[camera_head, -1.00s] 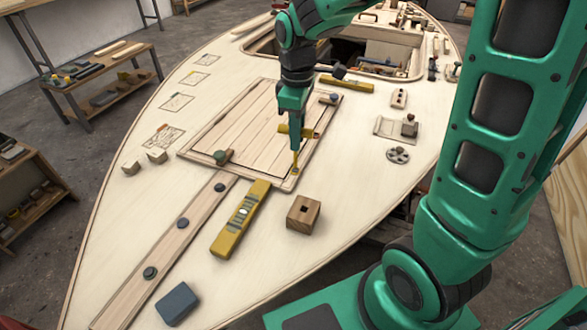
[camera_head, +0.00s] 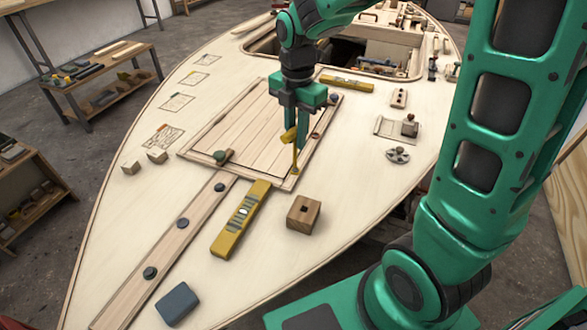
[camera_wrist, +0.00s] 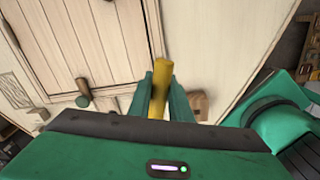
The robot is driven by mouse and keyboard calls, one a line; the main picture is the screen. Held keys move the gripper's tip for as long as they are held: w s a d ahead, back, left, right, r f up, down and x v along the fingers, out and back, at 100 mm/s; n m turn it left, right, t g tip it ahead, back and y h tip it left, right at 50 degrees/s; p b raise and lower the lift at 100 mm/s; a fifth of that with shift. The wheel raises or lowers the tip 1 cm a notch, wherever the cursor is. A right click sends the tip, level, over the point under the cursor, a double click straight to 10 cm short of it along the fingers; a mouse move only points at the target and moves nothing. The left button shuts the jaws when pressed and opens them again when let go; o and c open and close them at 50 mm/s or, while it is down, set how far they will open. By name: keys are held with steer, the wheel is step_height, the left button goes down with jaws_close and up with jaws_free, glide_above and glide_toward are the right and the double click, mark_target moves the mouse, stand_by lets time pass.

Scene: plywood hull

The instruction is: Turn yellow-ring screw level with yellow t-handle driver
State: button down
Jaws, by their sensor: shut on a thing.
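My gripper (camera_head: 294,140) is shut on the yellow handle of the t-handle driver (camera_head: 289,134), above the near right corner of the plank hatch panel. The driver stands about upright, its thin shaft running down to the panel's frame. The yellow-ring screw (camera_head: 295,173) is at the shaft's foot, small and partly hidden; I cannot tell how level it sits. In the wrist view the yellow handle (camera_wrist: 158,75) sticks out between both green fingers (camera_wrist: 161,98).
A yellow spirit level (camera_head: 241,218) and a wooden block with a square hole (camera_head: 304,213) lie nearer on the deck. A blue-grey block (camera_head: 178,304) lies at the front.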

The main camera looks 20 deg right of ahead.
steer(key=n, duration=0.4)
steer(key=shift+n, duration=0.3)
steer(key=n, duration=0.4)
steer(key=shift+w, duration=0.1)
steer(key=shift+f, duration=0.5)
stand_by(0.4)
